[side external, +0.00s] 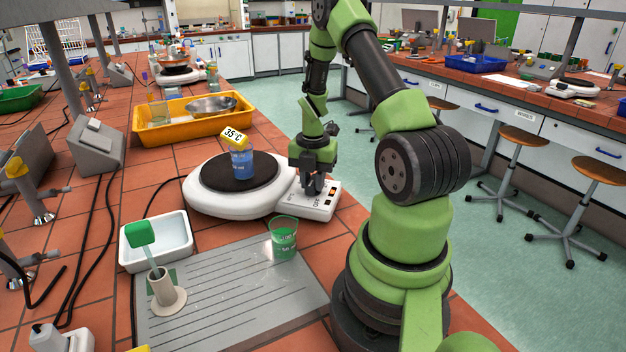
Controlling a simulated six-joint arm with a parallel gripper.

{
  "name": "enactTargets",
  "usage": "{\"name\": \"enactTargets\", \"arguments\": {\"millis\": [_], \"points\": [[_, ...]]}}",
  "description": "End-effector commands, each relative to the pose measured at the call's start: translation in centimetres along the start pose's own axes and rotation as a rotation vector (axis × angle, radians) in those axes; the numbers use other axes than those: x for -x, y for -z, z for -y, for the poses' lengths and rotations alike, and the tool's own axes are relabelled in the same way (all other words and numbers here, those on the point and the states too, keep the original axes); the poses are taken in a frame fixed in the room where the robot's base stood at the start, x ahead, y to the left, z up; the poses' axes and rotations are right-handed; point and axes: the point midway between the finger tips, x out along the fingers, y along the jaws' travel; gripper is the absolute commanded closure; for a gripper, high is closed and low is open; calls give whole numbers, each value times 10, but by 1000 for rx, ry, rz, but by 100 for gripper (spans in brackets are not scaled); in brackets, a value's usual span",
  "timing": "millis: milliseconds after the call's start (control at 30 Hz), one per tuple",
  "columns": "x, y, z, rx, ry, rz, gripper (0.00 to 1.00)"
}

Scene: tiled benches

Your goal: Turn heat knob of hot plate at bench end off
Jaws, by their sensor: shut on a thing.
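The hot plate (205,202) is white with a dark round top and stands on the tiled bench near its right edge. Its control panel (322,208) juts out at the right, with small markings and an orange-red spot. My gripper (316,190) points down over the panel, its fingers shut on the heat knob. The knob itself is hidden by the fingers, so its setting cannot be read.
A beaker of green liquid (284,240) stands just in front of the panel on a grey ribbed drainboard (215,300). A white tray (155,252), a stand with a green-topped tool (163,287) and a yellow tray (150,125) are nearby. A black cable runs left.

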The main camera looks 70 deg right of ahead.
Motion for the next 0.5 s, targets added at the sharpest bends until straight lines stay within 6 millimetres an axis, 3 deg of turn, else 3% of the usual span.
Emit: {"name": "enactTargets", "arguments": {"millis": [333, 367, 433, 500], "points": [[1, -1, 1, 6, 0, 3, 100], [1, -1, 1, 7, 0, 3, 70], [1, -1, 0, 6, 0, 2, 54], [0, -1, 0, 5, 0, 2, 51]]}}
